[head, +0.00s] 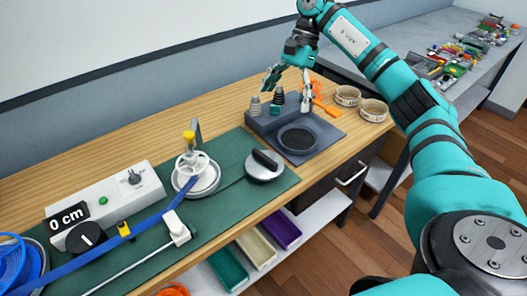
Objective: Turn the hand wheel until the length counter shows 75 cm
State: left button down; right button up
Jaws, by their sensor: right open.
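The hand wheel (190,163) is a white wheel with a yellow knob (189,136) on top, standing on the green mat. The length counter (67,218) on the white box reads 0 cm. A blue strap (105,245) runs from the blue spool at the left edge towards the wheel. My right gripper (288,89) is open above the back of the bench, near several small cone-like parts on the dark stand. It is to the right of the hand wheel and apart from it. My left gripper is not in view.
A black-handled round tool (264,165) lies right of the wheel. A dark stand with a round plate (298,139), an orange tool (322,103) and two tape rings (373,110) stand further right. A white clamp block (176,228) sits before the wheel. Coloured bins are below.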

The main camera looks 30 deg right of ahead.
aim_at(266, 156)
jog(key=p+x, duration=0.3)
jog(key=x, duration=1.4)
jog(key=shift+a+f, duration=0.1)
jog(key=shift+a, duration=0.05)
jog(key=c, duration=1)
jog(key=shift+o, duration=0.2)
jog(key=shift+m, duration=0.3)
